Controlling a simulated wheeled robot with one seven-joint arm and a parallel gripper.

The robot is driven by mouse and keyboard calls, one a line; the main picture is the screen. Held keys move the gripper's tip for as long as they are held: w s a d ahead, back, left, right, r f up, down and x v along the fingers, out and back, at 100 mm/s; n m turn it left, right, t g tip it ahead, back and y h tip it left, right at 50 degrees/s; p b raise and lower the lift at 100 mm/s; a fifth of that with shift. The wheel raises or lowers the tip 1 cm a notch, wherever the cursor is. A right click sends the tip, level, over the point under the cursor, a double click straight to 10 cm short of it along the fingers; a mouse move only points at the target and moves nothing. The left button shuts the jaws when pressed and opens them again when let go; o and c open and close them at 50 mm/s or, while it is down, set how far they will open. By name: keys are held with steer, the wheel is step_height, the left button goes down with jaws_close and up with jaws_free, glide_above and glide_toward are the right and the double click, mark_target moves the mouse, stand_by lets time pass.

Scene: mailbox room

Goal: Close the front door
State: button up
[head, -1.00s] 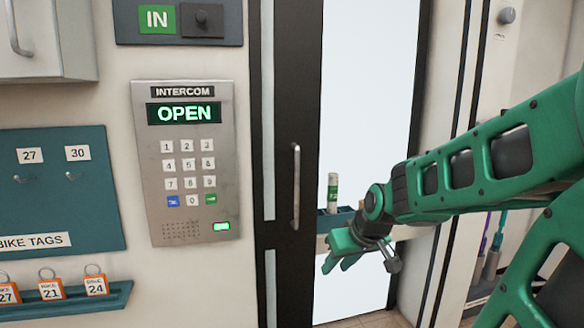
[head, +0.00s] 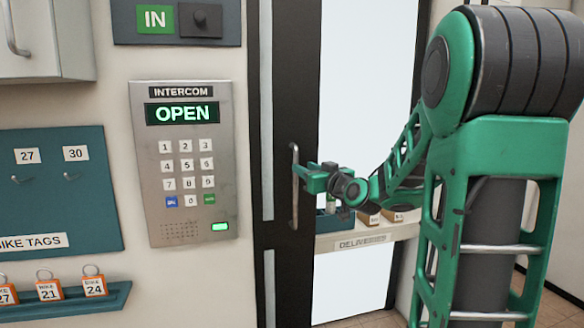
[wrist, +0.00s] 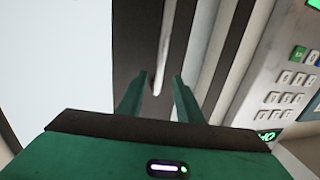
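The front door (head: 268,130) is a dark-framed leaf beside the intercom, with a bright white area to its right. Its vertical metal bar handle (head: 295,210) is on the dark frame. My gripper (head: 298,173) is at the handle's upper half, reaching in from the right. In the wrist view the two green fingers of my gripper (wrist: 160,78) are apart, and the handle (wrist: 165,50) lines up with the gap between them. I cannot tell whether either finger touches the bar.
The intercom (head: 190,130) on the wall at left reads OPEN. A teal bike-tag board (head: 50,210) and a small shelf with orange tags (head: 93,286) are further left. A shelf lettered "DELIVER..." (head: 380,238) stands behind my forearm.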

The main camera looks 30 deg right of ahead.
steer(key=w, duration=0.7)
steer(key=shift+d, duration=0.25)
steer(key=shift+w, duration=0.1)
jaws_close()
